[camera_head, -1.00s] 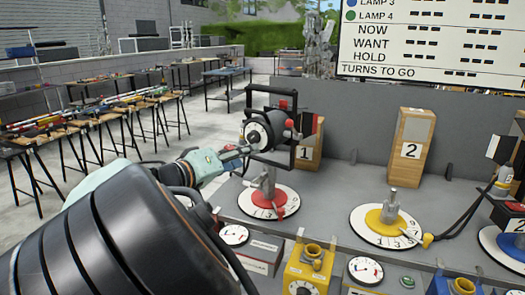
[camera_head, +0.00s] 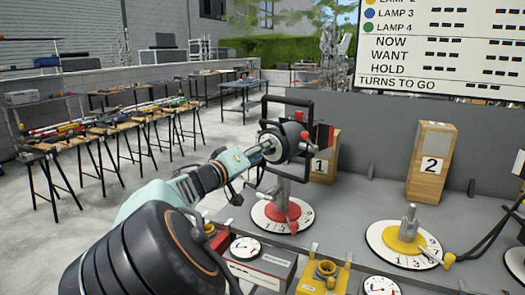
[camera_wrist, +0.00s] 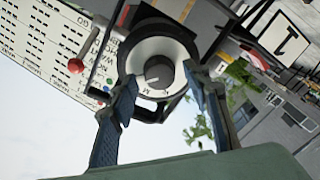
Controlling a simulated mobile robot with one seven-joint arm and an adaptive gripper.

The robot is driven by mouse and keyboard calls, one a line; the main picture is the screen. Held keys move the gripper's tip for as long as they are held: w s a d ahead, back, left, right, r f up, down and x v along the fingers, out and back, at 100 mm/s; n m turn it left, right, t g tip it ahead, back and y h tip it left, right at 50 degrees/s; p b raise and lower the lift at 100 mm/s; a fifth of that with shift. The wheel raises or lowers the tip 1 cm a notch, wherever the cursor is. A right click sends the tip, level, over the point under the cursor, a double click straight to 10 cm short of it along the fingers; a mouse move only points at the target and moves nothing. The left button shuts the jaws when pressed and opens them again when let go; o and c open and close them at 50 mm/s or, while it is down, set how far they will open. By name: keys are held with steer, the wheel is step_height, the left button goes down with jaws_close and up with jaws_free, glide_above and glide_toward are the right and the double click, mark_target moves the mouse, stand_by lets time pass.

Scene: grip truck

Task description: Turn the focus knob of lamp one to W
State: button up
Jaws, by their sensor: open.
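Lamp one (camera_head: 294,133) is a dark round lamp in a square black frame on a post above a red-and-white dial (camera_head: 281,214). The wrist view looks at its pale round back (camera_wrist: 152,50), with the small dark focus knob (camera_wrist: 158,71) in the middle and letters beside it, seen rotated; I cannot tell the setting for sure. My gripper (camera_wrist: 160,76) is open, one finger on each side of the round back, with the knob in the gap. In the head view my gripper (camera_head: 262,152) reaches the lamp's back from the left. Contact cannot be told.
A red ball knob (camera_wrist: 76,66) sticks out beside the lamp. Wooden block 1 (camera_head: 322,166) stands behind the lamp, and block 2 (camera_head: 433,162) stands to the right. A yellow dial (camera_head: 405,238) and boxes with gauges fill the bench front. A board (camera_head: 440,50) hangs behind.

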steer(key=shift+w+d, duration=0.1)
steer(key=shift+w, duration=0.05)
steer(key=shift+c, duration=0.4)
steer(key=c, duration=1.1)
